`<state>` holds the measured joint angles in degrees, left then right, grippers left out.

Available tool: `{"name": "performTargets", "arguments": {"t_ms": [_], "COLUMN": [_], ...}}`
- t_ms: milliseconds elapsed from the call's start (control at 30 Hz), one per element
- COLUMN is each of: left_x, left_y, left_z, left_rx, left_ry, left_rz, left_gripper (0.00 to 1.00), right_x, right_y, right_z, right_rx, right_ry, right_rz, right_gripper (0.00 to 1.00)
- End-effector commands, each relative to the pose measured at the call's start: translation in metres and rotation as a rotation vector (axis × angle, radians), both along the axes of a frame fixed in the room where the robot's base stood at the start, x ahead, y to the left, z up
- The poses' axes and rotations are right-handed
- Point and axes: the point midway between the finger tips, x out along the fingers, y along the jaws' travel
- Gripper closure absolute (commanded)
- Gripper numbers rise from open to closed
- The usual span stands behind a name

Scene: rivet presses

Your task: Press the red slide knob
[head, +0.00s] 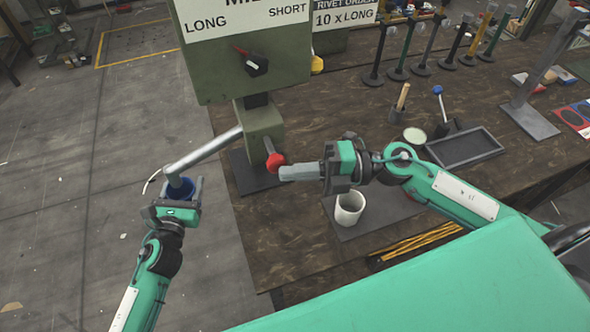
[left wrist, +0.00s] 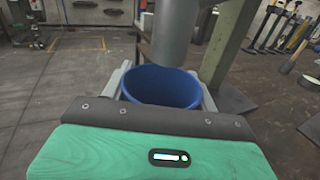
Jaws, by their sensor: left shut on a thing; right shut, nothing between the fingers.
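The red slide knob (head: 275,162) sticks out from the lower front of the green press (head: 262,128). My right gripper (head: 284,173) is shut and empty, its fingertips at the knob; I cannot tell whether they touch it. My left gripper (head: 184,186) is shut on a blue cup (head: 180,190), held upright under the end of the press's grey chute pipe (head: 200,152). In the left wrist view the blue cup (left wrist: 162,88) sits between the fingers, with the pipe (left wrist: 175,35) just above its mouth. The cup's inside bottom is hidden.
A white cup (head: 349,207) stands on a dark mat near the right forearm. A dark tray (head: 465,148), a small tin (head: 414,137) and a wooden-handled tool (head: 402,97) lie further right. Several posts stand at the back.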

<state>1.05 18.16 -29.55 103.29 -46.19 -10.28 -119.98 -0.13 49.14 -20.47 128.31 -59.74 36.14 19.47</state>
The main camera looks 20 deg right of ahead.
Motion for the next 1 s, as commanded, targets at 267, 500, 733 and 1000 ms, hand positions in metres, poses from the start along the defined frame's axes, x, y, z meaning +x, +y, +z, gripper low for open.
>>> {"name": "performTargets", "arguments": {"t_ms": [267, 500, 733, 1000], "left_x": [0.000, 0.000, 0.000, 0.000], "left_y": [0.000, 0.000, 0.000, 0.000], "left_z": [0.000, 0.000, 0.000, 0.000], "left_rx": [0.000, 0.000, 0.000, 0.000], "left_ry": [0.000, 0.000, 0.000, 0.000], "left_rz": [0.000, 0.000, 0.000, 0.000], "left_gripper": [0.63, 0.63, 0.63, 0.63], "right_x": [0.001, 0.025, 0.042, 0.042], "right_y": [0.000, 0.000, 0.000, -0.001], "right_z": [0.000, 0.000, 0.001, 0.001], "right_rx": [0.000, 0.000, 0.002, 0.001], "right_ry": [0.000, -0.002, -0.001, -0.002], "right_rz": [0.000, -0.002, -0.003, -0.004], "right_gripper": [1.00, 1.00, 1.00, 1.00]}}
